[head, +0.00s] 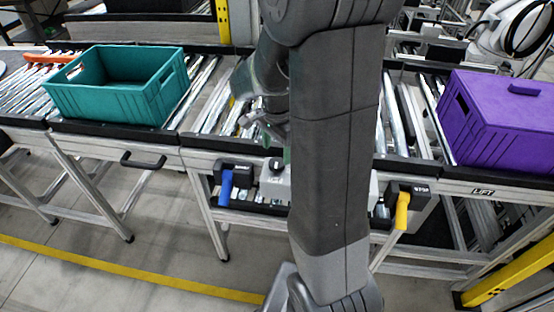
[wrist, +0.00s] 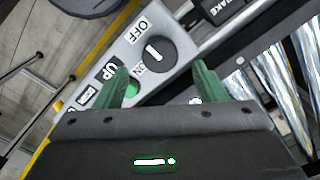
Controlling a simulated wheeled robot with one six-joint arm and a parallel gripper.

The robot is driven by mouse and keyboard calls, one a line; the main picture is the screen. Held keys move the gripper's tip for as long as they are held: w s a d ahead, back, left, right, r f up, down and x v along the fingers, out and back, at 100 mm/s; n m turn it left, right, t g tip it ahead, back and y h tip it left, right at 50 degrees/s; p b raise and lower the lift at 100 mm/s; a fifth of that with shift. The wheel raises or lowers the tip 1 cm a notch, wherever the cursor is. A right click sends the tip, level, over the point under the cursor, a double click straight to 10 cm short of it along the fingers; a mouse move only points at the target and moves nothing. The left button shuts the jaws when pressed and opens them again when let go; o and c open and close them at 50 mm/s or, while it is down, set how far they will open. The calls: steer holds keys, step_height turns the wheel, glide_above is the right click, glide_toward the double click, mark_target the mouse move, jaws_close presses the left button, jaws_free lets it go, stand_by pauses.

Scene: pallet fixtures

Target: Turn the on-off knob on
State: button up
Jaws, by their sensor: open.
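The on-off knob (wrist: 155,51) is round and black with a short white mark, on a pale grey control panel (wrist: 125,48) in the wrist view. The labels OFF and ON sit to its left, one above the other. I cannot tell which label the mark points to. My gripper (wrist: 163,72) has green fingers spread apart and empty, with the knob just beyond the gap between them; contact is not visible. In the head view my arm hides most of the gripper and part of the grey control box (head: 276,184).
A green button (wrist: 132,89) is beside the left finger, near an UP label. In the head view a blue lever (head: 226,187) and a yellow lever (head: 402,211) flank the box. A teal crate (head: 118,105) and a purple crate (head: 510,135) sit on the conveyor.

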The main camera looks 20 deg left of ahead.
mark_target(277, 162)
steer(key=shift+f, duration=2.5)
steer(key=c, duration=1)
steer(key=shift+o, duration=0.2)
